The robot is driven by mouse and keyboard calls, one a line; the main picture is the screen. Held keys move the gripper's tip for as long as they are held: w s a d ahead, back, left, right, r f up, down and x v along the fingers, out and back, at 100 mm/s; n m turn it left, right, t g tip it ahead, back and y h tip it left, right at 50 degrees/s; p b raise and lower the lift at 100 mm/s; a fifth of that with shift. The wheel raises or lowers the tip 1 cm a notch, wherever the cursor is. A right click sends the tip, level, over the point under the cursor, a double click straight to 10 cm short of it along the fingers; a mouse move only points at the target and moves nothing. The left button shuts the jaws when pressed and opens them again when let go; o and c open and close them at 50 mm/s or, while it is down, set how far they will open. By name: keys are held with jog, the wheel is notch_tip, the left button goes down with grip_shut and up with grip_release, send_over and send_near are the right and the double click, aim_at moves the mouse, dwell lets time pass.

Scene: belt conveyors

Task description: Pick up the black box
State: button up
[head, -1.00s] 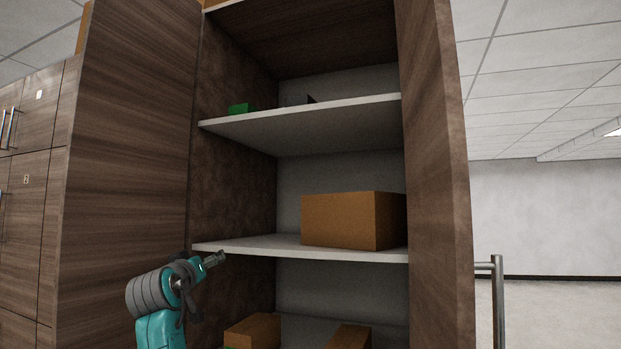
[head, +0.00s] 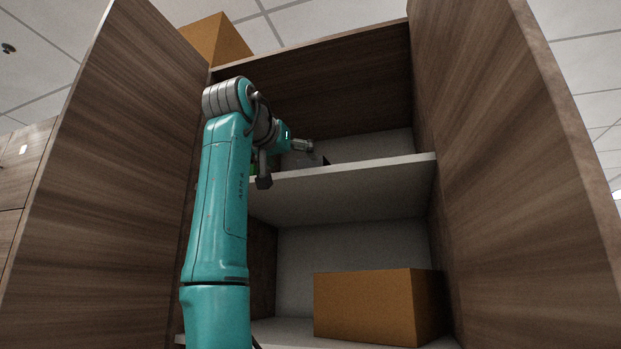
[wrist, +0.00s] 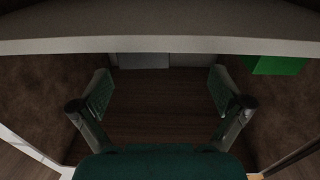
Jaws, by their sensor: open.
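A small box with a grey front and a dark side (head: 322,160) stands on the upper shelf in the head view, partly hidden behind my gripper. I take it for the black box, though its front looks grey. My gripper (head: 303,146) is raised to the upper shelf in front of it. In the wrist view my gripper (wrist: 160,90) has its two fingers wide apart with nothing between them. A grey block (wrist: 143,61), probably the same box, shows beyond the fingers at the shelf edge. I cannot tell the exact gap to it.
A green box (wrist: 276,65) stands to one side on the upper shelf (head: 350,168). A large brown carton (head: 365,305) stands on the shelf below. Another carton (head: 218,40) is on top of the cabinet. Open wooden doors (head: 95,170) flank both sides.

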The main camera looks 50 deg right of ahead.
aim_at(316, 165)
jog(key=shift+s+d+r+m+g, duration=0.15)
jog(key=shift+s+d+r+g, duration=0.1)
jog(key=shift+s+r, duration=0.25)
jog(key=shift+s+d+r+m+g, duration=0.15)
jog(key=shift+s+d+r, duration=0.15)
jog(key=shift+r, duration=0.3)
jog(key=x, duration=1)
jog(key=shift+r, duration=0.1)
jog(key=c, duration=1.4)
jog(key=shift+r, duration=0.1)
